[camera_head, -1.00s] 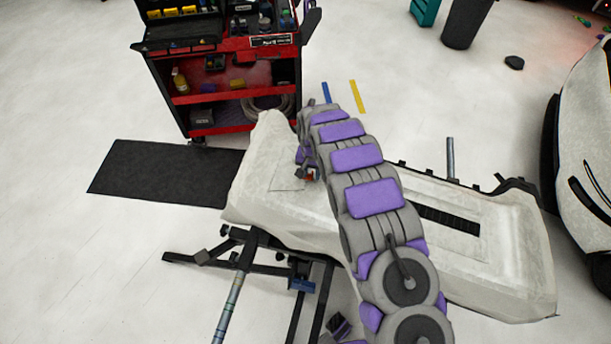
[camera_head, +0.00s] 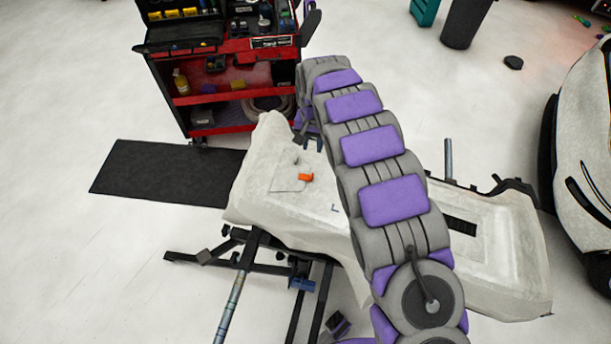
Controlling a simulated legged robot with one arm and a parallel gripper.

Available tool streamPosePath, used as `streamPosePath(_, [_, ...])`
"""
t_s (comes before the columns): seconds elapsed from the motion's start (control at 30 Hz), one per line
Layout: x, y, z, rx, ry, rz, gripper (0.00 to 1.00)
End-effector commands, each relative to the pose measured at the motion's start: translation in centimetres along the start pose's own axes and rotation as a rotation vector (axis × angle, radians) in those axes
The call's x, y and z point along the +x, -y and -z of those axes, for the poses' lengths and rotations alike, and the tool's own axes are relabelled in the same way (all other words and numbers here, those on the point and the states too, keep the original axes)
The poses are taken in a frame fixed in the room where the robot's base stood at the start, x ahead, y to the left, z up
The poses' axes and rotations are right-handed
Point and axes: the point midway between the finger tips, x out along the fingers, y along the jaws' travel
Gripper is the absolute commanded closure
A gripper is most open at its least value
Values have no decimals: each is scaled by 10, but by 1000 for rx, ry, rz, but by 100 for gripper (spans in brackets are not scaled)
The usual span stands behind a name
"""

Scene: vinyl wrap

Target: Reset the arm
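My arm, grey with purple pads, reaches up from the bottom right over a pale car panel (camera_head: 280,215). My gripper (camera_head: 311,143) is small and partly hidden beneath the end of the arm, above the panel's far edge. Its two dark fingers seem apart with nothing between them. A small orange tool (camera_head: 305,177) lies on the panel, below and apart from the gripper. A thin outlined patch surrounds the tool's left side.
The panel rests on a dark metal stand (camera_head: 270,250). A red tool cart (camera_head: 225,100) stands close behind the gripper. A black mat (camera_head: 165,172) lies at left. A white car (camera_head: 585,170) is at right, a dark bin (camera_head: 465,22) at the back.

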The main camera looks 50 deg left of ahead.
Motion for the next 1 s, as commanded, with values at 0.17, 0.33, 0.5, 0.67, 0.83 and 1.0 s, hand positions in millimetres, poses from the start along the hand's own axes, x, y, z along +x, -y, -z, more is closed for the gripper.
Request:
streamPosePath(0.17, [-12,0,0,0,1,-1,66])
streamPosePath(0.33, [-11,-1,0,1,2,-1,66])
streamPosePath(0.5, [-25,-25,2,26,-1,-12,66])
streamPosePath(0.67, [-55,-82,-2,80,-1,-36,66])
streamPosePath(0.83, [-87,-146,-17,142,6,-61,66])
streamPosePath(1.0, [-117,-204,-40,204,17,-78,66])
